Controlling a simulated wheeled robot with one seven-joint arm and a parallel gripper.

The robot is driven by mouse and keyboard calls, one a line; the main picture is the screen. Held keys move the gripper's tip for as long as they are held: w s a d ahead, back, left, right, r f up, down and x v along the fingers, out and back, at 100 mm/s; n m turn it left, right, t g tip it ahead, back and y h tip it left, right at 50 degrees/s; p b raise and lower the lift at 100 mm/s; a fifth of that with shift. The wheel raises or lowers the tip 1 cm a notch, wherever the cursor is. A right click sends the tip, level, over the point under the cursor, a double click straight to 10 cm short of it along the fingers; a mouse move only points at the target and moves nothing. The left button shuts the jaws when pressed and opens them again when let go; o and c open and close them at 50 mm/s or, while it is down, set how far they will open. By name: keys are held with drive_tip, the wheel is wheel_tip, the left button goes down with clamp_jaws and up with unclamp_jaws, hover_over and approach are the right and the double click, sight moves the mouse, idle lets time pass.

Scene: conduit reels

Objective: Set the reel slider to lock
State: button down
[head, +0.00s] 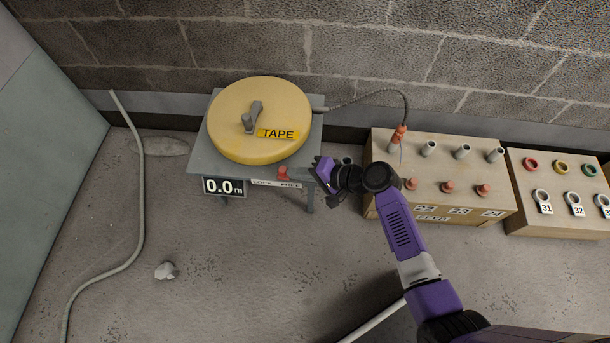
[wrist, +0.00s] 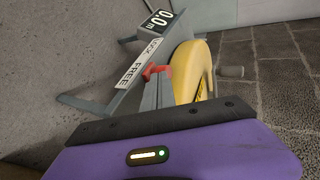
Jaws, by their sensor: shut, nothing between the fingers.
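The yellow tape reel (head: 235,122) lies on a grey stand (head: 205,160). The red slider (head: 284,172) is at the stand's front edge, above a white LOCK/FREE label (head: 276,184). It sits nearer the FREE end, on the right. In the wrist view the red slider (wrist: 156,71) shows just beyond the grey fingers. My gripper (head: 315,169) is shut and empty, just right of the slider. In the wrist view my gripper (wrist: 157,92) points at the slider; I cannot tell whether they touch.
A 0.0 m display (head: 222,187) hangs at the stand's front left. A wooden box with pipe stubs and red plugs (head: 440,200) stands right of my gripper, with a ring box (head: 560,220) beyond. A loose conduit (head: 138,190) lies on the floor at left.

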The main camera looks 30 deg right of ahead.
sight(283, 173)
drive_tip(key=shift+a, duration=0.1)
drive_tip(key=shift+w+a, duration=0.7)
drive_tip(key=shift+a, duration=0.2)
drive_tip(key=shift+w+a, duration=0.7)
drive_tip(key=shift+a, duration=0.2)
